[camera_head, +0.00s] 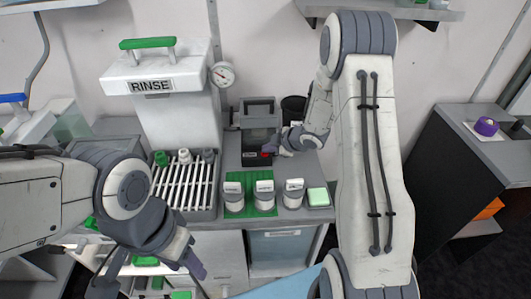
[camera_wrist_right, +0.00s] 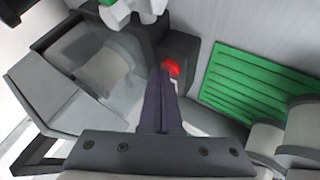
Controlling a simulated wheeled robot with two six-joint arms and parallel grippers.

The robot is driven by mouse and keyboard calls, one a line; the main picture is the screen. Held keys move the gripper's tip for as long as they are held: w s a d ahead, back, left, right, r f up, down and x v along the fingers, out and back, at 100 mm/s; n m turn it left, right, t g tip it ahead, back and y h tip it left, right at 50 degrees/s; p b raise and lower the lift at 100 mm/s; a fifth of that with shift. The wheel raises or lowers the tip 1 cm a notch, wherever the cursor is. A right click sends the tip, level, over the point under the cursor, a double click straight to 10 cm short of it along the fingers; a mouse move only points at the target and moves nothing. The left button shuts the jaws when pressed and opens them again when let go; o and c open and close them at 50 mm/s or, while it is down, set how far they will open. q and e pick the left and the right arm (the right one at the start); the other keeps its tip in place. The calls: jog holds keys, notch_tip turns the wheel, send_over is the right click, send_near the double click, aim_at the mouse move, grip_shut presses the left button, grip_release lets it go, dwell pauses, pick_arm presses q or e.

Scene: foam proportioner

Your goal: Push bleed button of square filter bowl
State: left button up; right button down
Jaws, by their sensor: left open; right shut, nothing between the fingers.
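The square filter bowl (camera_head: 259,117) is a dark grey boxy unit standing on the bench behind the green mat. A small red button (camera_head: 267,154) sits low on its front. In the right wrist view, the red button (camera_wrist_right: 172,68) is on a dark block beside a translucent square bowl (camera_wrist_right: 95,65). My right gripper (camera_head: 277,151) is shut and empty, with its tips right at the button. Its closed fingers (camera_wrist_right: 163,78) partly overlap the button's edge; I cannot tell whether they touch it. My left gripper (camera_head: 150,275) is open and empty at the lower left, away from the bowl.
A white RINSE tank (camera_head: 170,115) with a gauge (camera_head: 222,74) stands left of the bowl. A slatted rack (camera_head: 185,185) is in front of the tank. White-lidded jars stand around a green mat (camera_head: 264,184) in front of the bowl. A dark cabinet (camera_head: 450,180) is at right.

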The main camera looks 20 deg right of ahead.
aim_at(268, 154)
jog(key=shift+r+p, duration=0.8)
jog(key=shift+p, duration=0.05)
jog(key=shift+r, duration=0.1)
notch_tip(268, 154, up, 5)
jog(key=p, duration=0.4)
jog(key=shift+p, duration=0.35)
dwell(0.4)
